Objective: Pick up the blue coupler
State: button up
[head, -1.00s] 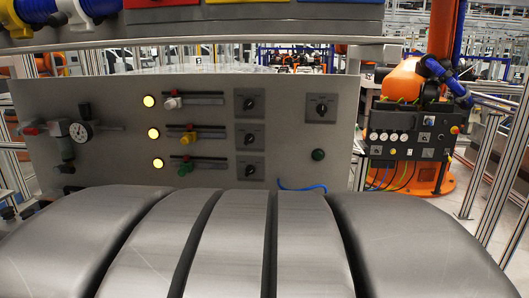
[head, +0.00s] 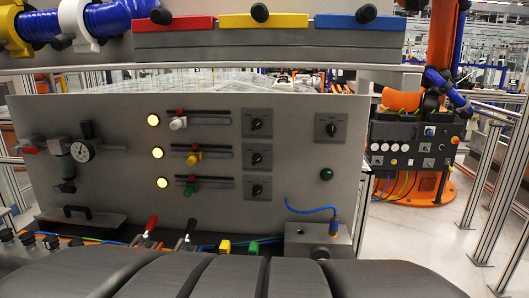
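A thin blue hose (head: 308,209) comes out of the lower right of the grey panel and arcs to the right. It ends in a small fitting (head: 334,228), blue with a yellowish part, standing upright at the right side of a grey block (head: 305,237). This looks like the blue coupler, but it is too small to tell its exact shape or how it sits in the block.
The grey panel (head: 290,175) carries lamps, sliders, knobs and a gauge (head: 81,151). In front are a red lever (head: 151,224), a black lever (head: 190,227), a yellow block (head: 225,246) and a green block (head: 253,247). A shelf (head: 250,68) with red, yellow and blue bars overhangs the panel.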

aim_at(333, 229)
jog(key=k, duration=0.2)
jog(key=i+l, duration=0.2)
jog(key=i, duration=0.15)
jog(key=i+l+z, duration=0.1)
jog(key=i, duration=0.25)
jog(key=i+l, duration=0.25)
jog(key=i+z, duration=0.05)
jog(key=i, duration=0.05)
